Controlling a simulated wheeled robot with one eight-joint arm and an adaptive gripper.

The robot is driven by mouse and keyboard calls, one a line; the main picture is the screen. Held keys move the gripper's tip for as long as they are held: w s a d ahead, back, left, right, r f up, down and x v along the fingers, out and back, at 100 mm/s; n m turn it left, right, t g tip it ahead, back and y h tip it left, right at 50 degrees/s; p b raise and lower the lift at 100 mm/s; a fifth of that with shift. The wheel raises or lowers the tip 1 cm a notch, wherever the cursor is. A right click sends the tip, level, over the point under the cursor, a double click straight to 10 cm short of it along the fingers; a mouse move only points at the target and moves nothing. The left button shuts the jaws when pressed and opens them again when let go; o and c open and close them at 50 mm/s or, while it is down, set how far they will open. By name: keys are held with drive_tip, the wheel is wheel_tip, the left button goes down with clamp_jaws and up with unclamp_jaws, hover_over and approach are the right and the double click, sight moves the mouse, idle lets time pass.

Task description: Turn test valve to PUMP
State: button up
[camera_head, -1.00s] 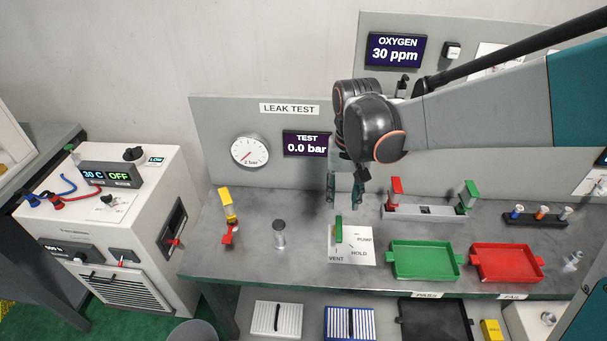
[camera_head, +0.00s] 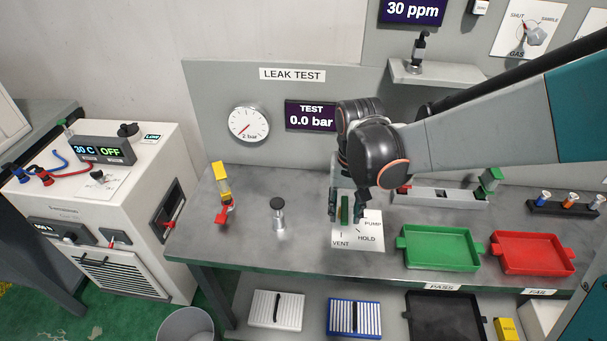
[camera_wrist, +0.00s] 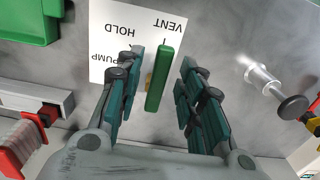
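The test valve has a green bar handle (camera_head: 345,209) on a white label plate (camera_head: 372,238) marked VENT, HOLD and PUMP. The handle lines up with the VENT mark. In the wrist view the green handle (camera_wrist: 159,78) stands between the two teal fingers of my gripper (camera_wrist: 160,92), with a gap on each side. My gripper (camera_head: 346,212) is open and pointed down around the handle. The PUMP lettering is partly covered by a finger in the wrist view. The TEST display (camera_head: 311,116) reads 0.0 bar.
A metal cylinder with a dark cap (camera_head: 278,214) and a yellow-red fitting (camera_head: 223,190) stand left of the valve. Green (camera_head: 440,266) and red (camera_head: 532,271) trays lie to the right. A grey block (camera_head: 440,197) sits behind them.

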drive_tip(key=shift+s+a, duration=0.1)
drive_tip(key=shift+s, duration=0.05)
clamp_jaws()
drive_tip(key=d+n, duration=0.1)
drive_tip(key=n, duration=0.1)
drive_tip(key=d+n, duration=0.1)
drive_tip(key=n, duration=0.1)
drive_tip(key=shift+w+n+p, duration=0.2)
drive_tip(key=shift+n+p, duration=0.1)
drive_tip(key=n, duration=0.1)
drive_tip(key=d+n, duration=0.1)
drive_tip(key=n, duration=0.1)
drive_tip(key=shift+w+d+n, duration=0.1)
drive_tip(key=shift+w+n, duration=0.2)
drive_tip(key=shift+w, duration=0.05)
drive_tip(key=n, duration=0.1)
drive_tip(key=w+d+n, duration=0.1)
drive_tip(key=n, duration=0.3)
drive_tip(key=shift+w+d+p, duration=0.2)
drive_tip(key=shift+w+p, duration=0.1)
drive_tip(key=shift+w, duration=0.1)
drive_tip(key=shift+w+d+n, duration=0.1)
drive_tip(key=shift+w+n, duration=0.35)
drive_tip(key=shift+n, duration=0.75)
drive_tip(key=shift+w+d+n, duration=0.1)
drive_tip(key=shift+w+n, duration=0.3)
drive_tip(key=shift+n, duration=0.8)
